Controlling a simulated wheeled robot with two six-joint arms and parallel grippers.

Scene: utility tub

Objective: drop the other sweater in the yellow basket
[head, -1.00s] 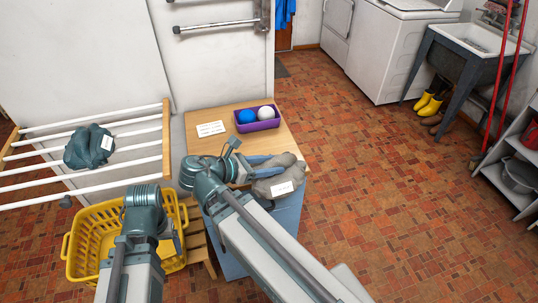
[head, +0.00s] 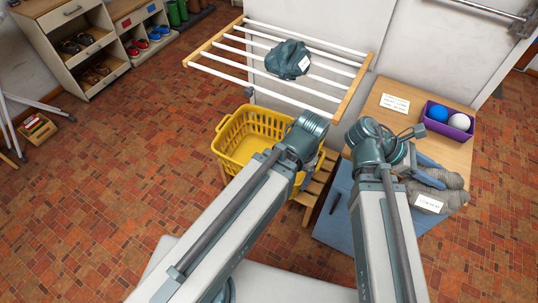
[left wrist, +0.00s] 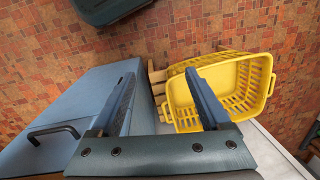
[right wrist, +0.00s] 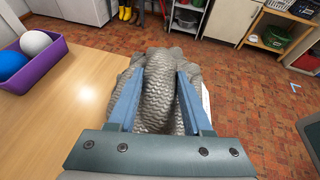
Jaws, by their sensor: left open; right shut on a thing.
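A grey knitted sweater (head: 447,188) with a white tag is at the front right corner of the wooden table. My right gripper (right wrist: 160,78) is shut on it; its blue fingers pinch a fold in the right wrist view. Whether the sweater still touches the table is unclear. A dark teal sweater (head: 287,58) with a white tag lies on the drying rack. The yellow basket (head: 232,160) stands left of the table, below the rack; its visible inside looks empty. My left gripper (left wrist: 160,78) is open and empty near the basket; in the head view my arm hides part of the basket.
The wooden table (head: 385,125) bears a purple bin (head: 447,122) with a blue and a white ball, and a white card (head: 395,103). The drying rack (head: 232,62) is above the basket.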

